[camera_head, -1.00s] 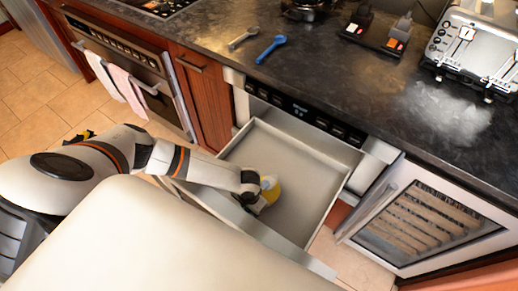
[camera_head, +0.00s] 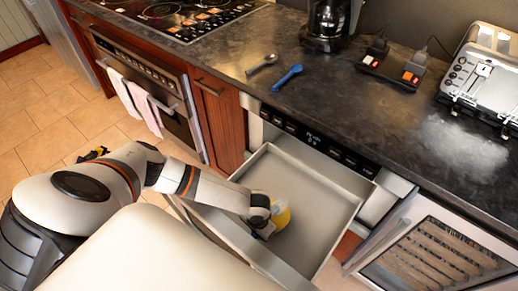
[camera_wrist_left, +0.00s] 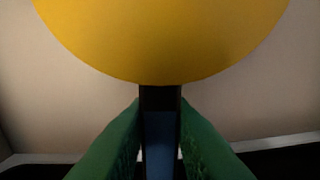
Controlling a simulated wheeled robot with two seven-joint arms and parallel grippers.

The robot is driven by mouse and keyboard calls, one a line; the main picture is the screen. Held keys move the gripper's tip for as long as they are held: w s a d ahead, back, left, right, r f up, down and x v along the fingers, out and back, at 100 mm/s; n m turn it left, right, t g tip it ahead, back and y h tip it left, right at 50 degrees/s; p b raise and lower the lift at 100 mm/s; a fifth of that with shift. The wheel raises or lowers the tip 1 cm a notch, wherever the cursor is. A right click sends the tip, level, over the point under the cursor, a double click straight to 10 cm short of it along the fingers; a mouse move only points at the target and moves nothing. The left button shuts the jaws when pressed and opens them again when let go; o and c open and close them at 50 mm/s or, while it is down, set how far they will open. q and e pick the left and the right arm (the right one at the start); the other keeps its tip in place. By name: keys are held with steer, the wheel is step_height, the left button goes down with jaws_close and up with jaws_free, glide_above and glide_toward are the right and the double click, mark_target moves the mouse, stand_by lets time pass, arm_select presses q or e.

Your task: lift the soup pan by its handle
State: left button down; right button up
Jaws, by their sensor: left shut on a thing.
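The yellow soup pan (camera_head: 282,215) is in the open microwave drawer, partly hidden behind my left gripper. In the left wrist view its round yellow body (camera_wrist_left: 160,40) fills the top, and its dark handle (camera_wrist_left: 160,135) points down the picture. My left gripper (camera_head: 268,218) reaches over the drawer's front side. Its two green fingers (camera_wrist_left: 160,112) are shut on the handle, one on each side. I cannot tell whether the pan touches the drawer floor. My right gripper is not in view.
The drawer's walls (camera_head: 325,175) surround the pan; its floor is otherwise bare. An open glass-front door (camera_head: 435,255) stands at the right. The counter (camera_head: 370,120) above holds a blue spoon (camera_head: 287,76), a grey spoon (camera_head: 262,64), a coffee maker (camera_head: 328,25) and a toaster (camera_head: 485,75).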

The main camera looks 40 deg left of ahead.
arm_select(q)
step_height(320, 180, up, 32)
steer(key=p, duration=0.8)
steer(key=shift+f, duration=0.15)
